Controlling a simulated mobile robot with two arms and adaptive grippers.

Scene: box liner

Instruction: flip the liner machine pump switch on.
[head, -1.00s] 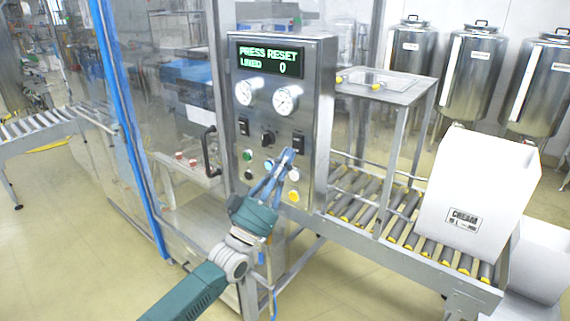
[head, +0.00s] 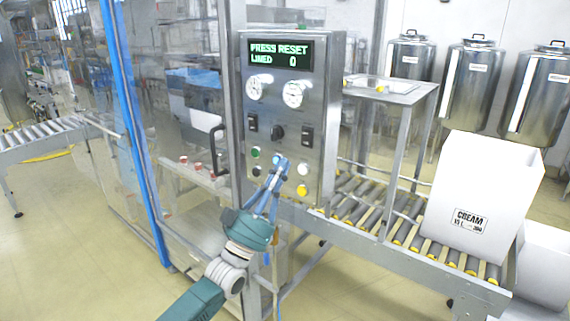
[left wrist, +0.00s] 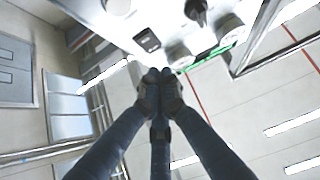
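The liner machine's control panel (head: 322,105) carries two black rocker switches, a left one (head: 252,122) and a right one (head: 307,136), with a dark knob (head: 277,132) between them. Labels and rocker positions are too small to read, so I cannot tell which is the pump switch. My left gripper (head: 280,163) is shut and empty, its tips in front of the panel, below and left of the right rocker. In the left wrist view its fingertips (left wrist: 160,76) are together, apart from a rocker (left wrist: 147,40). My right gripper is not in view.
The display (head: 280,53) reads PRESS RESET, LINED 0. Green (head: 255,152), white (head: 303,170) and yellow (head: 302,190) buttons sit close around the gripper. A door handle (head: 217,150) projects left of the panel. A roller conveyor (head: 400,232) with a white carton (head: 480,190) is right.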

